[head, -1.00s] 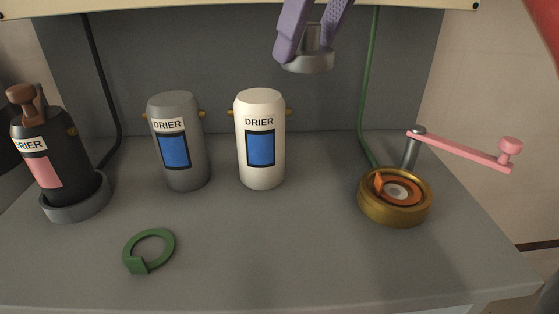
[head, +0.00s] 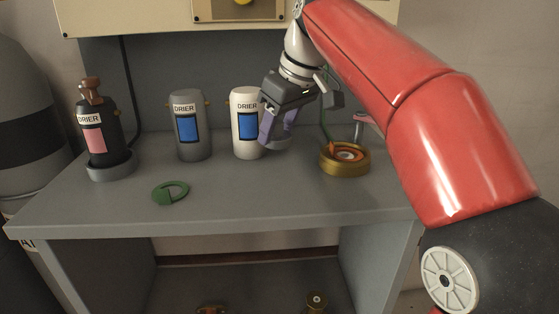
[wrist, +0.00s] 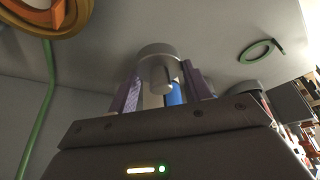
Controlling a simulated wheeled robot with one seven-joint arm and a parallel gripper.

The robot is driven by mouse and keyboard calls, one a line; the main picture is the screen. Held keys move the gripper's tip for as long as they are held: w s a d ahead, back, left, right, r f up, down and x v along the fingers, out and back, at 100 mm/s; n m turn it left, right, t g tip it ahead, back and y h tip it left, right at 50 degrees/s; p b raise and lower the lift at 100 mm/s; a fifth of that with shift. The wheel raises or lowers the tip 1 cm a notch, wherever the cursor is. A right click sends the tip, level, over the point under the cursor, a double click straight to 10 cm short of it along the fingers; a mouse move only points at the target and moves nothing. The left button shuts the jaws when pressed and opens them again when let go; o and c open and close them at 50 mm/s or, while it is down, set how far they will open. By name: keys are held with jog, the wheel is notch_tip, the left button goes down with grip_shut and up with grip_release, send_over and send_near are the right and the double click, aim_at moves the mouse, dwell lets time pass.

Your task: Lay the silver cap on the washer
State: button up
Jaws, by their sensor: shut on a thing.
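My gripper (head: 276,137) has purple fingers and is shut on the silver cap (head: 279,144). It holds the cap in front of and to the right of the white drier, left of the brass housing. In the wrist view the silver cap (wrist: 158,52) is a round disc with a stub between the fingers. The brass housing (head: 345,170) sits at the right of the bench. Inside it lie an orange ring with a raised tab (head: 334,149) and a small pale disc (head: 347,155). A green ring with a tab (head: 170,192) lies flat near the front left; I cannot tell which ring is the washer.
A white drier (head: 246,140) and a grey drier (head: 191,140) stand at the back. A black drier (head: 97,140) stands in a grey dish at the left. A pink crank (head: 365,118) rises behind the brass housing. The front middle of the bench is clear.

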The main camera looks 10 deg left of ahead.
aim_at(278, 168)
jog(key=shift+w+f, duration=0.15)
jog(key=shift+f, duration=0.3)
notch_tip(278, 168, down, 4)
jog(key=b, duration=0.4)
jog(key=shift+f+b, duration=0.25)
jog(key=shift+b, duration=0.15)
jog(key=shift+r, duration=0.2)
jog(key=shift+f, duration=0.15)
jog(key=o, duration=1.1)
jog(key=shift+c, duration=0.2)
